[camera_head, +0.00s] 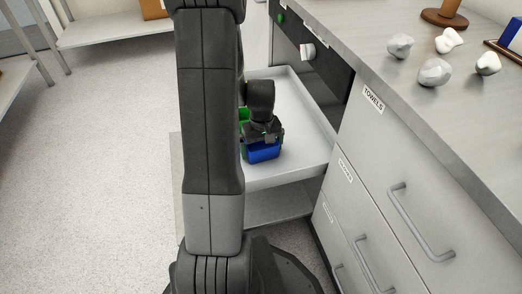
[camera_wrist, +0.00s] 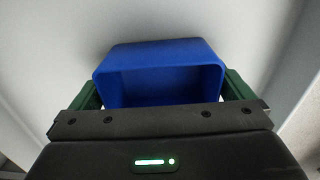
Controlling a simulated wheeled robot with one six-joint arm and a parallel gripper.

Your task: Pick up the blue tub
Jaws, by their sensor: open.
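The blue tub (camera_head: 262,153) sits in the pulled-out pale drawer (camera_head: 308,115), near its front left part. In the wrist view the blue tub (camera_wrist: 160,54) fills the middle, its opening facing the camera. My gripper (camera_head: 262,139) is low over the tub in the head view and hides part of it. In the wrist view my gripper (camera_wrist: 161,91) is open, with one green finger to each side of the tub. The tub's lower part is hidden behind the dark gripper body. I cannot tell whether the fingers touch it.
Closed drawers with handles (camera_head: 420,222) stand to the right. Several pale rocks (camera_head: 434,72) lie on the counter above. The rest of the drawer looks clear.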

